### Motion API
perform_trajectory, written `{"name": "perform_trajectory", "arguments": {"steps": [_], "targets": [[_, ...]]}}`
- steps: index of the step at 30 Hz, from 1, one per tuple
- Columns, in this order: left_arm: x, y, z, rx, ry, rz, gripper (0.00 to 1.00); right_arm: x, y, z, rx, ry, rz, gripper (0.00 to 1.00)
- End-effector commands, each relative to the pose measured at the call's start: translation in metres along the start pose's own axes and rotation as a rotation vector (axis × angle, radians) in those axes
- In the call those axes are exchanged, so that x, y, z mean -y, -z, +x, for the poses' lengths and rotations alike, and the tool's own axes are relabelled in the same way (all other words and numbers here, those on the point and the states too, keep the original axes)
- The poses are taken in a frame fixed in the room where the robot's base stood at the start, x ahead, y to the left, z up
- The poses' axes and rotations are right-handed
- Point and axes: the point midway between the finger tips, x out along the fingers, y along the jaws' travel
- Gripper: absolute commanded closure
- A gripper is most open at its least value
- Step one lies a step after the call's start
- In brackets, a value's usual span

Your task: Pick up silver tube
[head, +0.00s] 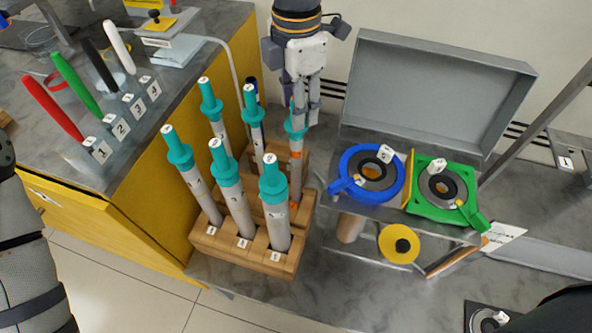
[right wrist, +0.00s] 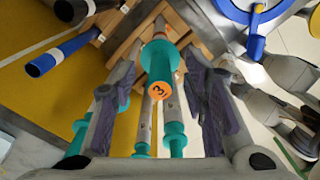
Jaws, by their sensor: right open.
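Several silver tubes with teal caps stand tilted in a wooden rack (head: 237,253); three front ones (head: 202,192) (head: 230,207) (head: 277,226) bear numbers. My right gripper (head: 302,112) is open over the back right silver tube (head: 296,170), which has a teal cap and an orange band. In the right wrist view, this tube's orange end marked 3 (right wrist: 160,89) lies between the open fingers of the gripper (right wrist: 160,110). I cannot tell whether they touch it. Fingers partly hide the cap in the head view. My left gripper is out of view.
A grey open box (head: 430,95) with blue (head: 350,158) and green (head: 417,205) ring fixtures is to the right. Coloured handles (head: 75,85) stand on the left counter.

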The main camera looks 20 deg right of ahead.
Motion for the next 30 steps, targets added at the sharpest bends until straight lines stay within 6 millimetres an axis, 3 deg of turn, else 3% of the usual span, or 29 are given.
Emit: {"name": "perform_trajectory", "arguments": {"steps": [2, 7, 20, 23, 30], "targets": [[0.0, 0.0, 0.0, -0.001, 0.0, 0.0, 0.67, 0.0, 0.0, -0.001, 0.0, -0.001, 0.0, 0.62], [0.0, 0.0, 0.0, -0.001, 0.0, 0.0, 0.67, 0.0, 0.0, -0.001, 0.0, -0.001, 0.0, 1.0], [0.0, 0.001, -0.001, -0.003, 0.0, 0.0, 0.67, -0.001, 0.0, -0.007, 0.0, -0.004, 0.001, 1.0], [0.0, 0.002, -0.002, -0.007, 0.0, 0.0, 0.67, -0.001, 0.0, -0.021, 0.001, -0.005, 0.002, 1.0], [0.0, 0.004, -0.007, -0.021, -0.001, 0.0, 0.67, -0.001, 0.0, -0.079, 0.001, -0.009, 0.003, 1.0]]}}
